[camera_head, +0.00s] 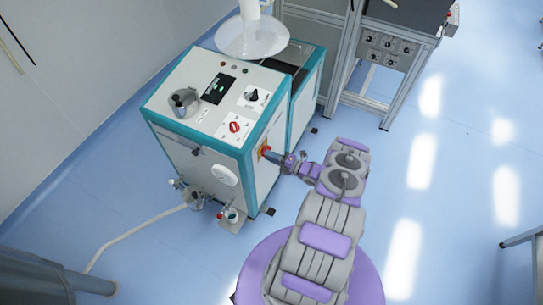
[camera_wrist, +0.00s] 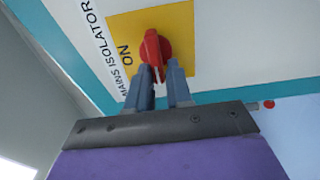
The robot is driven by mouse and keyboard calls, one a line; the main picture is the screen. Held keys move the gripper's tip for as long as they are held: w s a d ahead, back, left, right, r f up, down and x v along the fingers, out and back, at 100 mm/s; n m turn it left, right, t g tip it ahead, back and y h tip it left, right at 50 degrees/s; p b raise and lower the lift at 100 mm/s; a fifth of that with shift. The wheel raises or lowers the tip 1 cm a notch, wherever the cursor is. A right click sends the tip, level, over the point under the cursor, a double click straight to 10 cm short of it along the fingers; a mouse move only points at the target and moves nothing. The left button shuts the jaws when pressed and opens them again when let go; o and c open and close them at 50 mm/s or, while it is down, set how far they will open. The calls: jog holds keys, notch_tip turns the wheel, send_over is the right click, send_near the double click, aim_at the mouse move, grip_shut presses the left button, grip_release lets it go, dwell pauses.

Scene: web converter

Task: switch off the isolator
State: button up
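The isolator is a red rotary knob (camera_wrist: 154,48) on a yellow plate (camera_wrist: 124,30), with "MAINS ISOLATOR" and "ON" printed beside it. It is on the right side panel of the white and teal machine (camera_head: 205,125); in the head view the isolator (camera_head: 264,151) shows only as a small red and yellow patch. My gripper (camera_wrist: 160,72) is at the knob, with its two blue-grey fingers apart. The lower end of the red handle shows in the gap between the fingertips. I cannot tell whether either finger touches it. My gripper (camera_head: 271,155) also shows in the head view.
The machine's top has a red switch (camera_head: 234,127), a black knob (camera_head: 254,96) and a metal pot (camera_head: 184,101). A metal-framed bench (camera_head: 385,100) stands behind. A pale hose (camera_head: 135,232) runs along the floor at left.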

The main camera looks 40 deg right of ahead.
jog(key=o, duration=0.4)
jog(key=v, duration=1.7)
jog(key=shift+s+b, duration=0.15)
jog(key=shift+b, duration=0.25)
